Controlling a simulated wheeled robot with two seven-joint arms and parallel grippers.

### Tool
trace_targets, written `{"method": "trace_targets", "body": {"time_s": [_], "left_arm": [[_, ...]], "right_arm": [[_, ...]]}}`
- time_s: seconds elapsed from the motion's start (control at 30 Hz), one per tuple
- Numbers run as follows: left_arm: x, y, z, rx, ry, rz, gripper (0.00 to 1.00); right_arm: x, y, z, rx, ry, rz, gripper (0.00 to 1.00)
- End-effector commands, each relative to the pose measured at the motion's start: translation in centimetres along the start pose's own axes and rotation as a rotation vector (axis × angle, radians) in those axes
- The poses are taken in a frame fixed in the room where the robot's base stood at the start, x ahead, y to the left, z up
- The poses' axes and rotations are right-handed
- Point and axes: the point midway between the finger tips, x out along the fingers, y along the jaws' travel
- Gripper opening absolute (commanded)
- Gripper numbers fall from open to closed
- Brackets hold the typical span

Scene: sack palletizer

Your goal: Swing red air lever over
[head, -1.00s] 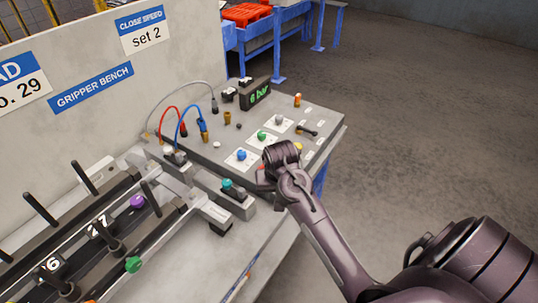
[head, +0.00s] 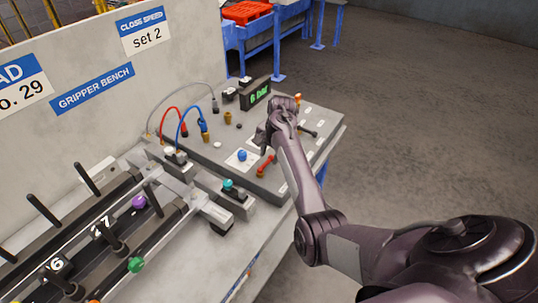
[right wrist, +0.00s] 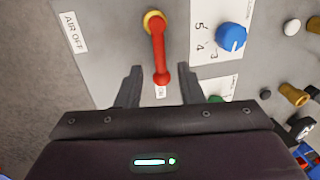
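The red air lever (head: 265,165) sits on the grey control panel (head: 215,152) near its front edge. In the right wrist view the red lever (right wrist: 160,50) pivots on a brass-coloured hub and its knob end points toward the gripper, at a partly covered "ON" label. An "AIR OFF" label (right wrist: 73,32) lies to the left of the hub. My right gripper (right wrist: 160,88) is open, with a finger on each side of the knob end; I cannot tell whether either touches it. In the head view the right gripper (head: 264,140) is over the panel, just behind the lever. My left gripper is not in view.
A blue knob (right wrist: 231,37) with numbers is right of the lever. A "6 bar" display (head: 259,95), red and blue hoses and several small knobs stand on the panel. A clamp rail with a teal knob (head: 228,184) lies at the front left. Floor to the right is clear.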

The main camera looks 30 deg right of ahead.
Motion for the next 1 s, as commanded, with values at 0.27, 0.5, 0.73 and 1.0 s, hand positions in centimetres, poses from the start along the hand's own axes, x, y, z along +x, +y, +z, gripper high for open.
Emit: {"method": "trace_targets", "body": {"time_s": [0.27, 0.5, 0.73, 1.0], "left_arm": [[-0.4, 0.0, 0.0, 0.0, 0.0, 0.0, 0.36], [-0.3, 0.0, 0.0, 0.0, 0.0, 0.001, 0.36], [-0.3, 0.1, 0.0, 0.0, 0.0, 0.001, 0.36], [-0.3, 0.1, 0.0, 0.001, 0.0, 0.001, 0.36]], "right_arm": [[1.9, -0.1, 0.0, -0.002, 0.0, -0.001, 0.34], [1.9, 0.0, 0.0, -0.003, 0.001, -0.001, 0.29], [1.9, 0.0, 0.0, -0.003, 0.001, -0.001, 0.0], [1.9, 0.0, 0.0, -0.002, 0.001, -0.001, 0.0]]}}
